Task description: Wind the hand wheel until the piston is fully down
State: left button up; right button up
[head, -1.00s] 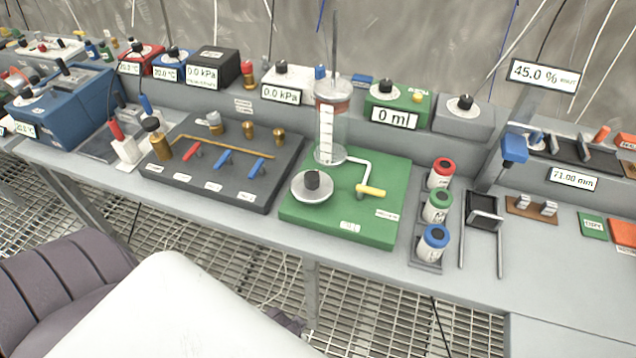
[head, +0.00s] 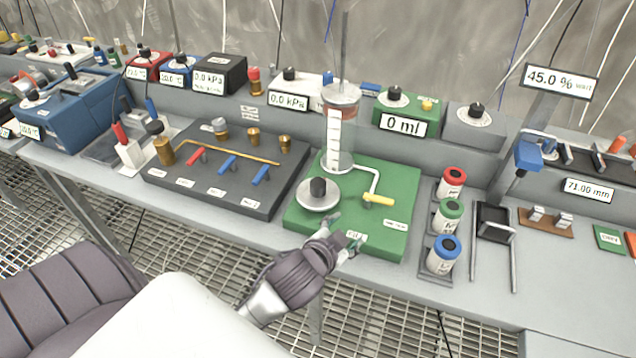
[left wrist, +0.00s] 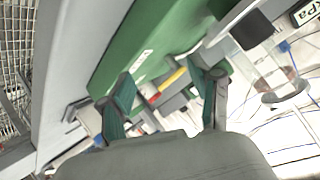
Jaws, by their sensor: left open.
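The hand wheel (head: 318,196) is a pale disc with a dark knob, at the front left of the green base plate (head: 300,222). Behind it stands the clear cylinder (head: 338,150) with a white scale. The brown piston (head: 341,94) sits at the cylinder's top, with a thin rod rising from it. A yellow-handled valve (head: 378,199) is on a white pipe to the right. My left gripper (head: 345,234) is open and empty at the plate's front edge, just right of and in front of the wheel. In the left wrist view its fingers (left wrist: 168,92) are spread apart.
A "0 ml" display (head: 402,124) stands behind the plate. A dark valve panel (head: 222,170) lies to the left. Red, green and blue capped bottles (head: 446,222) stand in a rack to the right. The bench's front edge runs below the plate.

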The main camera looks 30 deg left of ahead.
pick_arm(q)
jog(key=w+d+r+m+t+h, duration=0.3)
jog(key=w+r+m+t, duration=0.15)
jog(key=r, duration=0.45)
jog(key=w+d+r+m+t+h, duration=0.3)
jog(key=w+d+r+m+h, duration=0.15)
jog(key=r, duration=0.45)
jog(key=s+d+r+m+g+h, duration=0.1)
jog(key=d+r+m+g+h, duration=0.45)
jog(key=m+h, duration=0.6)
jog(key=m+g+y, duration=1.4)
jog(key=m+y, duration=0.3)
jog(key=y, duration=0.1)
send_over(318, 182)
notch_tip(318, 182, down, 7)
notch_tip(318, 182, down, 14)
jog(key=shift+r+p, duration=0.15)
jog(key=shift+p, duration=0.3)
